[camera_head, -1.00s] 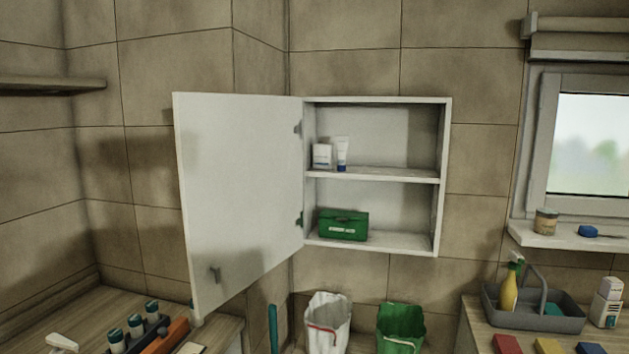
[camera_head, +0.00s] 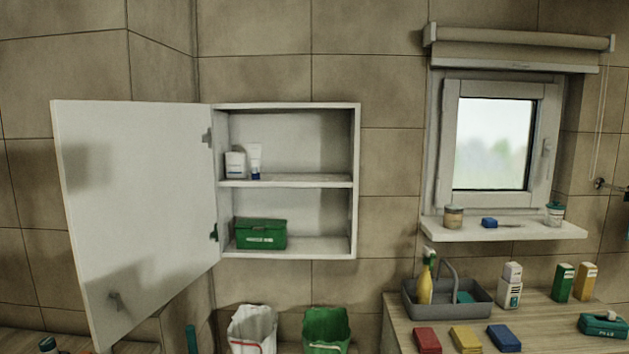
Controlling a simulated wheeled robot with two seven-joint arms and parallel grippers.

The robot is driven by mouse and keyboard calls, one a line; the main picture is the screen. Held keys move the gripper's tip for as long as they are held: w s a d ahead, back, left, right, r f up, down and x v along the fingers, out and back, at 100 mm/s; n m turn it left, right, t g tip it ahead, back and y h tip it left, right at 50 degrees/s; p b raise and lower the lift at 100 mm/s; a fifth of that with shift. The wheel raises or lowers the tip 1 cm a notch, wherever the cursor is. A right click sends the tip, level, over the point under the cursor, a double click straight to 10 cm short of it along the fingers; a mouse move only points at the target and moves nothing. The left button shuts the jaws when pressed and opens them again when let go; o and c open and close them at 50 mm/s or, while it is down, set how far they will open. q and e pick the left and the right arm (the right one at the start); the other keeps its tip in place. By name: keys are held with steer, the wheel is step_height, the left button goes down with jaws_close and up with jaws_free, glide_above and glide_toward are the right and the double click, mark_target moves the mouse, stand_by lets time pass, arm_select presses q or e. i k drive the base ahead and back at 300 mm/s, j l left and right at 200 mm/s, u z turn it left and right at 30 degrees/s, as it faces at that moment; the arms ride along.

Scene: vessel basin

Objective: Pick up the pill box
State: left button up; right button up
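No thing in view is clearly marked as the pill box. A small white box or jar (camera_head: 235,165) stands on the upper shelf of the open white wall cabinet (camera_head: 357,185), left of a white tube (camera_head: 255,161) with a blue cap. A green case (camera_head: 261,234) with a white label sits on the cabinet floor at the left. An upright green box (camera_head: 564,282) and an upright orange-yellow box (camera_head: 586,282) stand on the right counter. Neither of my grippers is in view.
The cabinet door (camera_head: 140,210) hangs wide open to the left. White (camera_head: 253,328) and green (camera_head: 327,328) bins stand below. The right counter (camera_head: 545,325) holds a grey caddy (camera_head: 447,305), a white bottle (camera_head: 510,286), red, yellow and blue blocks, and a teal box (camera_head: 603,326).

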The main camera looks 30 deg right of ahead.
mark_target(591, 324)
steer(key=z, duration=2.45)
steer(key=i+l+u, duration=0.1)
steer(key=i+l, duration=0.2)
steer(key=i, duration=0.25)
steer(key=i+l, duration=0.35)
steer(key=i, duration=0.2)
steer(key=i+l+u, duration=0.15)
steer(key=i+l, duration=0.2)
steer(key=i, duration=0.25)
